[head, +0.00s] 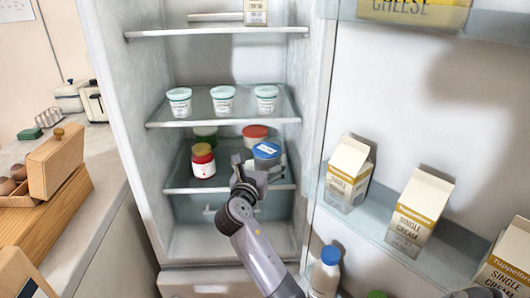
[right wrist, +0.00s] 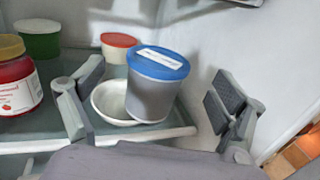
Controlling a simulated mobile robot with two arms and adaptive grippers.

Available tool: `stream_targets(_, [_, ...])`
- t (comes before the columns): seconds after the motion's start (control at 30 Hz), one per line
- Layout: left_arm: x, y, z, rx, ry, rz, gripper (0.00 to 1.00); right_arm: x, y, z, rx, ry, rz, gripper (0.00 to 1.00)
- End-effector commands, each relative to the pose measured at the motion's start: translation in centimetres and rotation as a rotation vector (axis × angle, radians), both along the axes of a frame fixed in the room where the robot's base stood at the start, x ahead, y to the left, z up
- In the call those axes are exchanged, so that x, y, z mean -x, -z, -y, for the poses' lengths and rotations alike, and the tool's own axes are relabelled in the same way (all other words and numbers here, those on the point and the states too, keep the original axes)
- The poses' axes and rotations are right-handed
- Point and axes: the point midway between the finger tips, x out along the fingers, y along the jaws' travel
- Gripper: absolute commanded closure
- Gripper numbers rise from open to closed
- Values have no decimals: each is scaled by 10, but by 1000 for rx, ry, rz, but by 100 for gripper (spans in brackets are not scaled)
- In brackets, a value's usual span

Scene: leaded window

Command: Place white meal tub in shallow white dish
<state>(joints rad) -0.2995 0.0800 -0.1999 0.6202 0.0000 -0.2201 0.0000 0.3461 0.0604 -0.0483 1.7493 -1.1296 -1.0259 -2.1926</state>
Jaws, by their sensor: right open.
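A tub with a blue lid and a white label on top (right wrist: 152,95) looks grey-white in the right wrist view. It overlaps the right part of a shallow white dish (right wrist: 103,103) on the fridge shelf. The tub looks slightly tilted; I cannot tell whether its base rests flat inside the dish or on its rim. In the head view the blue-lidded tub (head: 266,151) is partly behind my right gripper (head: 254,176), and the dish is hidden. My right gripper (right wrist: 158,105) is open, its fingers apart on either side of the tub. My left gripper is not in view.
A red jar with a yellow lid (head: 203,161) stands left on the same shelf. A red-lidded white tub (head: 255,132) and a green tub (right wrist: 38,38) stand behind. Several small pots (head: 222,100) stand on the shelf above. Cream cartons (head: 418,212) line the open door at right.

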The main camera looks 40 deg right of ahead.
Motion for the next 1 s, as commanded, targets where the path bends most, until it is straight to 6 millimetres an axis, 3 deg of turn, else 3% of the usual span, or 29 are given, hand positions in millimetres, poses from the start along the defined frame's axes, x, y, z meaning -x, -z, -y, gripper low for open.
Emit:
stream_targets(0.1, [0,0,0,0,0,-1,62,16,1,-20,-1,-2,-1,10])
stream_targets(0.3, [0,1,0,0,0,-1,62,33,0,-39,1,-1,-1,10])
stream_targets(1.0, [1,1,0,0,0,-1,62,40,4,-44,-21,-1,8,10])
